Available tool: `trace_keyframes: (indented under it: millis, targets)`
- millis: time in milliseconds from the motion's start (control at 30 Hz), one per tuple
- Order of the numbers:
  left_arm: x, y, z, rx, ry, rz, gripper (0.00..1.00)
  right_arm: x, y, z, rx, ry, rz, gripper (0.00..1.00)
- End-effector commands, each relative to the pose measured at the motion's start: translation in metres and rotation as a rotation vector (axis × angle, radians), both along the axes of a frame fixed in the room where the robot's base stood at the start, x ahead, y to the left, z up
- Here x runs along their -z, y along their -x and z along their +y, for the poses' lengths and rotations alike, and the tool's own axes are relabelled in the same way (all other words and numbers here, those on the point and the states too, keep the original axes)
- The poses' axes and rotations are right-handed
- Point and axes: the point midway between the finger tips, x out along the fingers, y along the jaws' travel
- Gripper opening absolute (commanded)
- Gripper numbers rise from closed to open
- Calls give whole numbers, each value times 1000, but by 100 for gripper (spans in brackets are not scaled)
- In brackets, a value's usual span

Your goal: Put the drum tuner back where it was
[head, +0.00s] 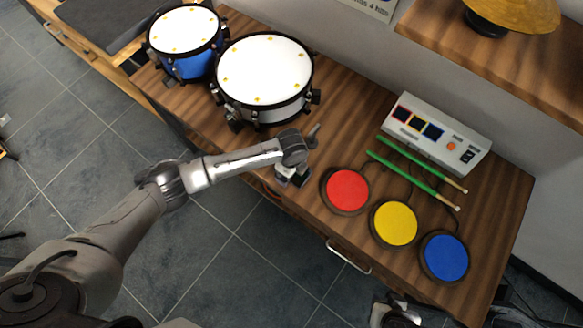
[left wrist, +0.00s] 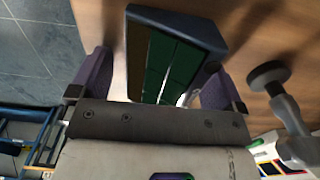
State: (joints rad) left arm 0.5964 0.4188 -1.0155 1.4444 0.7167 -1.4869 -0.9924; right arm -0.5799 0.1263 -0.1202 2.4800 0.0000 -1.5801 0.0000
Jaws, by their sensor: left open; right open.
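A blue-framed block with dark green faces (left wrist: 172,65) lies between the fingers of my left gripper (left wrist: 155,82) in the left wrist view; it may be the drum tuner. The two fingers stand apart on either side of it, and I cannot tell whether they touch it. In the head view my left gripper (head: 291,178) is low over the front edge of the wooden desk, left of the red pad, partly hidden by its wrist. My right gripper (head: 402,314) is at the bottom edge, in front of the desk, and only partly visible.
A white-headed snare drum (head: 264,68) and a blue drum (head: 185,34) stand at the back left. Red (head: 347,190), yellow (head: 393,223) and blue (head: 444,257) pads line the front. Green sticks (head: 413,178) and a grey module (head: 436,133) lie behind them.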

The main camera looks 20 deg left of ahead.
Motion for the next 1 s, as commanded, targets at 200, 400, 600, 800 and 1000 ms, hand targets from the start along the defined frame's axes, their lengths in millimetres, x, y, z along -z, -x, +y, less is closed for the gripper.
trace_keyframes:
  millis: [200,400,600,800,1000]
  targets:
    - [-15,-1,0,1,0,-2,95,-5,0,1,3,-4,0,44]
    - [-52,-1,0,0,2,-3,95,-16,0,2,6,-8,0,44]
    - [-88,-1,0,0,2,-3,95,-25,0,3,6,-9,0,44]
    - [-112,-1,0,0,0,-1,95,-30,0,3,6,-9,0,44]
    - [-122,-1,0,0,1,0,95,-32,0,2,4,-7,0,44]
